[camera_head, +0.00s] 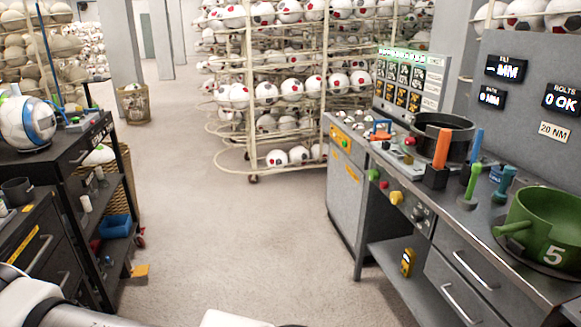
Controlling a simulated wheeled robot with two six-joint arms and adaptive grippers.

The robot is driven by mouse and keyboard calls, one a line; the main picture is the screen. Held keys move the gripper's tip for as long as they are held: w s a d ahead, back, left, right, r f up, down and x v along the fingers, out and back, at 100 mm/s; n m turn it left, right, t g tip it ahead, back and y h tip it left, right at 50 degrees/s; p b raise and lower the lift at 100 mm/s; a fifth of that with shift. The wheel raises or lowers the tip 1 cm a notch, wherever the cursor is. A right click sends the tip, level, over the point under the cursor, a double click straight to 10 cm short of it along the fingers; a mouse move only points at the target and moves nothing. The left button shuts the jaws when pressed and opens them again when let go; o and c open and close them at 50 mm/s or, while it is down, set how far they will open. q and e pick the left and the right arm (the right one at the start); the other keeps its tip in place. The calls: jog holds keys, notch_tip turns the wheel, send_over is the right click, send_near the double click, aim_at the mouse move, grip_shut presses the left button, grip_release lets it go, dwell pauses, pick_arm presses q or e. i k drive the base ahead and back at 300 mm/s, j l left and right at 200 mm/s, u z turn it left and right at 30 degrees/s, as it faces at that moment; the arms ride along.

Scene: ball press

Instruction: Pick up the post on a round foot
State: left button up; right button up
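On the grey workbench at the right, a green post (471,182) stands upright on a round foot, near the front edge. A blue upright post (478,146) shows just behind it; its foot is hidden. A shorter teal-blue post-like piece (504,181) stands to the right, also on what looks like a round foot. An orange upright piece (442,148) stands in a dark square block to the left. Neither gripper shows; only white parts of my own body appear at the bottom left and bottom middle, well away from the bench.
A green pot marked 5 (549,228) stands right of the posts, and a dark round pan (441,137) behind them. Bench drawers (468,281) face the aisle. A dark cart (65,150) is at left. Ball racks (290,85) stand behind. The floor (240,230) between is mostly clear.

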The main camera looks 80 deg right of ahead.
aim_at(467, 201)
jog(key=z, duration=3.9)
